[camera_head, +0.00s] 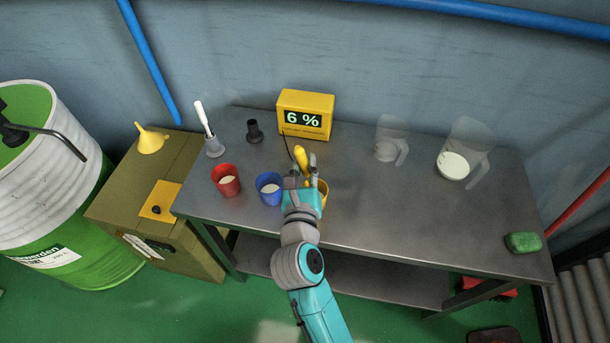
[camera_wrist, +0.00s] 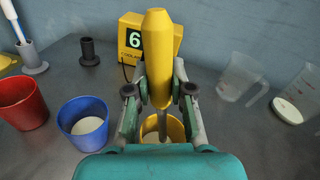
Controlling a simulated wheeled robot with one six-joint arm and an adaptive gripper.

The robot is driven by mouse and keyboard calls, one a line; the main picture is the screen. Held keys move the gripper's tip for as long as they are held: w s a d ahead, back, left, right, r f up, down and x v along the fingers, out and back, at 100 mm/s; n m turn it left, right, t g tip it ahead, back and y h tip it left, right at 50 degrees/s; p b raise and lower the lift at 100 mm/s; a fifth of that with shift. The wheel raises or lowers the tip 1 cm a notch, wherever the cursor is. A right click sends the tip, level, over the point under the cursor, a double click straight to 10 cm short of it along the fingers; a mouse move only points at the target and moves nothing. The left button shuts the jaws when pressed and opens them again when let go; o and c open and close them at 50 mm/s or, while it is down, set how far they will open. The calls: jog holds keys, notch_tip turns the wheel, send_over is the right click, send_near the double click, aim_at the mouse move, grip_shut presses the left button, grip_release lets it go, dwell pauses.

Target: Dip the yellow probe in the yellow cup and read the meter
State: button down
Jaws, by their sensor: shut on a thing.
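The yellow probe (camera_wrist: 158,55) is held upright between the fingers of my gripper (camera_wrist: 160,90), which is shut on its handle. In the wrist view its thin metal stem reaches down into the yellow cup (camera_wrist: 177,128); the tip is hidden by my gripper and the cup. In the head view the probe (camera_head: 301,158) stands above my gripper (camera_head: 303,180), and the yellow cup (camera_head: 322,190) is mostly hidden behind it.
A blue cup (camera_head: 269,188) and a red cup (camera_head: 226,180) with pale liquid stand left of the yellow cup. A black holder (camera_head: 254,131) and a grey holder (camera_head: 215,147) with a white brush stand behind. Clear jugs (camera_head: 391,138) stand right. The cart's right middle is free.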

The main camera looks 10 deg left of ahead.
jog(key=shift+r, duration=3.3)
jog(key=shift+r, duration=0.1)
jog(key=shift+r, duration=1.9)
